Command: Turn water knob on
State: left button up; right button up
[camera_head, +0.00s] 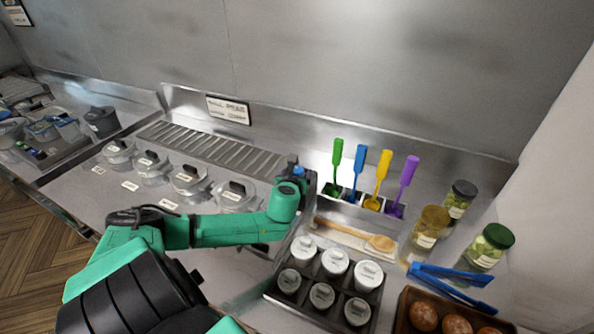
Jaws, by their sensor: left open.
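My left arm reaches in from the lower left, and its gripper (296,166) is at the back of the counter, left of the holder with coloured utensils. The gripper is open, but its fingers are small and partly hidden by my green wrist. A small blue part (299,171) shows right at the gripper. It may be the water knob, but I cannot tell for sure, nor whether the fingers touch it. My right gripper is not in view.
Lidded pans (234,196) stand left of my wrist. A black tray (312,315) of white-lidded cups, a wooden spoon (350,234), green, blue, yellow and purple utensils (379,172), jars (489,246) and blue tongs (450,276) crowd the right. A steel wall closes the back.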

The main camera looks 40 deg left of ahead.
pick_arm(q)
jog(key=shift+x, duration=1.15)
jog(key=shift+r, duration=0.1)
jog(key=c, duration=0.8)
grip_shut()
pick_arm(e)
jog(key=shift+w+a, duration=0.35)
